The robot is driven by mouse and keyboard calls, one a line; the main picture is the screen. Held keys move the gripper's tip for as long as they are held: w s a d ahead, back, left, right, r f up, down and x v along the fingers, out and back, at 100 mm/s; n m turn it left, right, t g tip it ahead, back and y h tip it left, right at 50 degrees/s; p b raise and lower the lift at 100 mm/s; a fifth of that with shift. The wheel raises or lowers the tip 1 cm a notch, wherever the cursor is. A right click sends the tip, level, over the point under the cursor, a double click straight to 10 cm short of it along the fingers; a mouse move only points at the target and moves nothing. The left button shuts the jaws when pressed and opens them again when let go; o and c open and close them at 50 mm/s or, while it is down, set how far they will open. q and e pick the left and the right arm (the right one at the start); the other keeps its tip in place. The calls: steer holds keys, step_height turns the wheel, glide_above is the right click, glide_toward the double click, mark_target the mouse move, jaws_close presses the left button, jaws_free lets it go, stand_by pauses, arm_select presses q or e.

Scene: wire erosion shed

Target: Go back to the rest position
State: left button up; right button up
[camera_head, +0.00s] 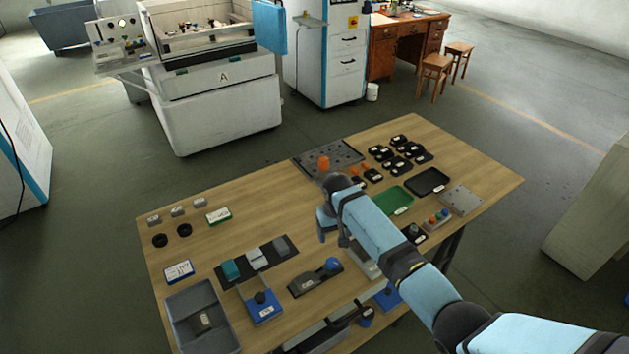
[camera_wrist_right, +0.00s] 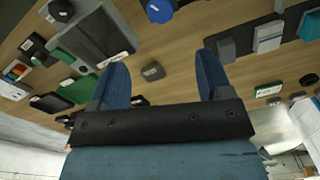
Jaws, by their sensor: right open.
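My right arm reaches in from the lower right of the head view, over the middle of the wooden table (camera_head: 270,195). My right gripper (camera_head: 326,226) hangs above the table. In the right wrist view, my right gripper (camera_wrist_right: 163,72) shows its two blue fingers wide apart with nothing held between them. A small dark block (camera_wrist_right: 152,71) shows beyond the gap, on the table. My left gripper is in neither view.
A grey bin (camera_head: 225,330), a blue-based device (camera_head: 262,308) and a black device with a blue knob (camera_head: 315,279) stand near the front. A green tray (camera_head: 388,201), black tray (camera_head: 428,181) and grey plate (camera_head: 340,158) lie right and back. The table's centre-left is clear.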

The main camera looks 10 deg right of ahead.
steer(key=s+a+f+n+t+y, duration=0.1)
steer(key=s+f+t, duration=0.2)
steer(key=s+f, duration=0.35)
steer(key=s+f+t+y, duration=0.15)
steer(key=s+f, duration=0.25)
steer(key=s, duration=0.6)
steer(key=s+r+t, duration=0.3)
steer(key=s, duration=0.6)
steer(key=s+d+r+n+t, duration=0.1)
steer(key=s+r+t, duration=0.2)
steer(key=s, duration=0.6)
steer(key=shift+d+r, duration=0.3)
steer(key=shift+s+t+y, duration=0.1)
steer(key=shift+t+y, duration=0.15)
